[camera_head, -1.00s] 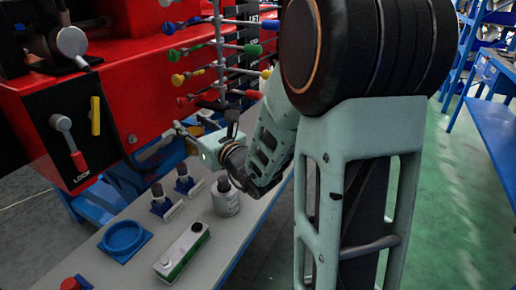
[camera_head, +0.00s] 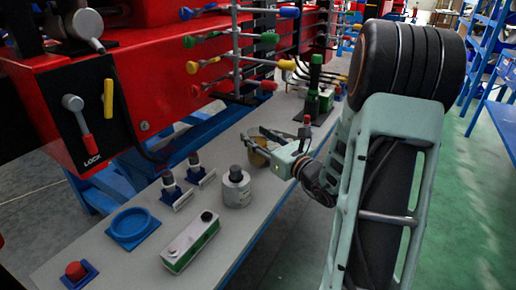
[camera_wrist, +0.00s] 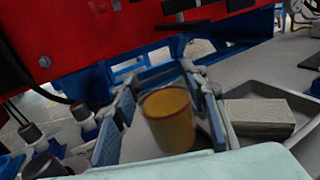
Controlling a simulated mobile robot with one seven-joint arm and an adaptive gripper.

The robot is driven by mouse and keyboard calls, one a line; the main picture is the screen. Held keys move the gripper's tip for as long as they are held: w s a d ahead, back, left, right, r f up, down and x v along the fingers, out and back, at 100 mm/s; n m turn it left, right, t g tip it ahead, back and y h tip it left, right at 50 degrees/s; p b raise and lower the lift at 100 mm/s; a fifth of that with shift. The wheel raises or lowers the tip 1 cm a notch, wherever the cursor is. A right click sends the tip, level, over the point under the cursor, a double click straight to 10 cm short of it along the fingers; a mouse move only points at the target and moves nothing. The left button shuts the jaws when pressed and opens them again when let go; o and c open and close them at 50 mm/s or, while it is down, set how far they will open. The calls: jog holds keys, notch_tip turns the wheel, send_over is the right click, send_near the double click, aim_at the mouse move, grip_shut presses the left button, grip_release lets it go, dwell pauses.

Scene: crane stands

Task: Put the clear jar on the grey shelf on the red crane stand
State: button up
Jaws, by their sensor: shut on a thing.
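My gripper (camera_head: 258,146) is over the grey shelf (camera_head: 95,262) that runs along the front of the red crane stand (camera_head: 40,105). The gripper is shut on a jar (camera_wrist: 168,122), which looks see-through and amber-brown. In the wrist view the jar is between the two blue finger pads, its round open rim facing the camera. In the head view the jar is partly hidden by the fingers. I cannot tell whether its base touches the shelf.
On the shelf are a grey-white canister (camera_head: 236,190), two small dark-capped bottles, a blue ring holder (camera_head: 132,228), a green-and-white box (camera_head: 190,242) and a red button. A tray with a grey block (camera_wrist: 258,117) is at right in the wrist view. Coloured levers stick out above.

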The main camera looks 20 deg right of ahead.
jog(key=shift+d+f+b, duration=0.15)
jog(key=shift+f+b, duration=0.5)
jog(key=shift+f, duration=0.95)
jog(key=shift+f, duration=0.1)
jog(key=shift+f, duration=0.15)
jog(key=o, duration=1.3)
jog(key=shift+s+r, duration=0.1)
jog(key=shift+r, duration=0.2)
jog(key=p+v, duration=0.1)
jog(key=v, duration=1.1)
jog(key=shift+p, duration=0.4)
